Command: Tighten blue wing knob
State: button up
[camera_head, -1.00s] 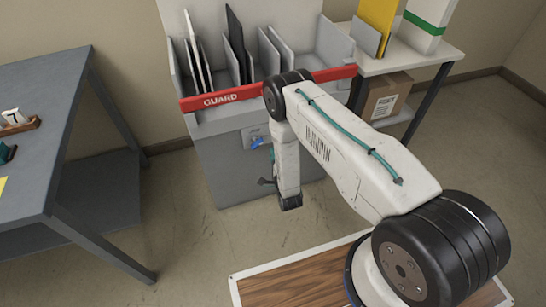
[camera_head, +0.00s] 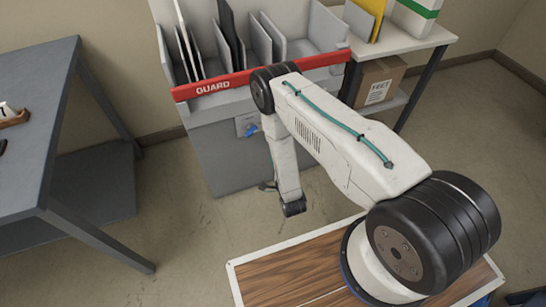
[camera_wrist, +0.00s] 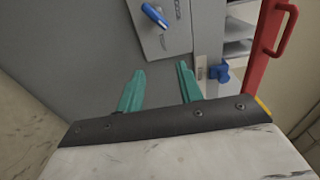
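A blue elongated handle (camera_wrist: 155,15) sits on a light plate on the grey machine's face, at the top of the wrist view. A second blue knob (camera_wrist: 220,74), blockier, sits to the right beside the red guard. I cannot tell for sure which is the wing knob. In the head view one blue piece (camera_head: 251,130) shows on the machine's front plate, left of my arm. My gripper (camera_wrist: 160,78) has two green fingers spread apart with nothing between them. The elongated handle appears beyond the fingertips, apart from them. The head view mostly hides my gripper behind the arm.
A red guard bar (camera_head: 215,86) crosses the machine's (camera_head: 222,160) front, below upright boards in slots. A grey table (camera_head: 35,130) stands at left. A shelf with a cardboard box (camera_head: 380,82) stands at right. Open floor (camera_head: 185,235) lies between table and machine.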

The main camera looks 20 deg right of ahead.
jog(key=shift+o, duration=1)
jog(key=o, duration=0.8)
jog(key=shift+w+a+r+n, duration=0.3)
jog(key=shift+w+a+n, duration=0.35)
jog(key=shift+w, duration=0.1)
jog(key=shift+c, duration=0.2)
jog(key=n, duration=2.5)
send_near(252, 134)
jog(key=w, duration=0.2)
jog(key=shift+m+y, duration=0.25)
jog(key=shift+y, duration=0.15)
jog(key=w, duration=0.7)
jog(key=shift+w+d, duration=0.15)
jog(key=shift+w, duration=0.15)
jog(key=c, duration=1)
